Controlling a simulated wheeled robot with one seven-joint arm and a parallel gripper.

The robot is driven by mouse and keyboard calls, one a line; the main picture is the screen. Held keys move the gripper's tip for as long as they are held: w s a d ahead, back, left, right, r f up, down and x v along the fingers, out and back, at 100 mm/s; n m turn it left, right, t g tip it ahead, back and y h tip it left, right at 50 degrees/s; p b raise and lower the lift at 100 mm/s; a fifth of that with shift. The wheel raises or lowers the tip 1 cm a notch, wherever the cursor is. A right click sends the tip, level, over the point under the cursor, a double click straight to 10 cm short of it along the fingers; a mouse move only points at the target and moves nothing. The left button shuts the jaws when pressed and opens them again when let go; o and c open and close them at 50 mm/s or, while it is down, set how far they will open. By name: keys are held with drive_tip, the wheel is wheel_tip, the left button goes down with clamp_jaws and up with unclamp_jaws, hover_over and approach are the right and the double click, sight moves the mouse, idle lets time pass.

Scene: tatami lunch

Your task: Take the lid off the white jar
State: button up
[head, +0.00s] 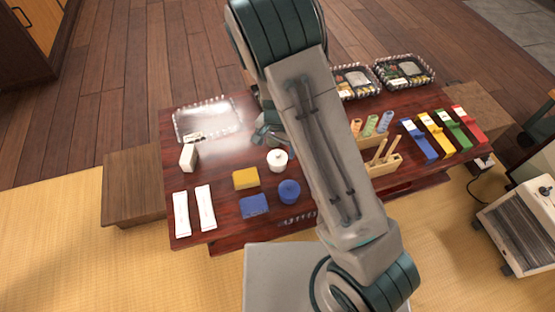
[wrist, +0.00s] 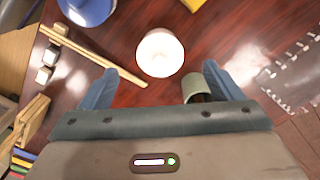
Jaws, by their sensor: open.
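The white jar (head: 278,162) stands upright on the dark red table, with a small knob on its top. In the wrist view the white jar (wrist: 160,55) shows from above, just ahead of the space between my fingertips. My gripper (wrist: 160,82) is open and empty, one blue finger to each side of the jar's line, touching nothing that I can see. In the head view my gripper (head: 268,133) is partly hidden behind my arm, just behind the jar. The seam between lid and jar is too small to make out.
A greenish cup (wrist: 194,88) is close to the right finger. Chopsticks (wrist: 95,58) lie to the left. A clear tray (head: 207,119) stands at the table's back left.

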sight(278, 154)
drive_tip(key=f+b, duration=0.2)
drive_tip(key=f, duration=0.1)
drive_tip(key=f+b, duration=0.1)
drive_tip(key=f, duration=0.1)
drive_tip(key=shift+w+d+f, duration=0.15)
drive_tip(key=shift+w+d, duration=0.05)
drive_tip(key=shift+w, duration=0.1)
drive_tip(key=c, duration=1.1)
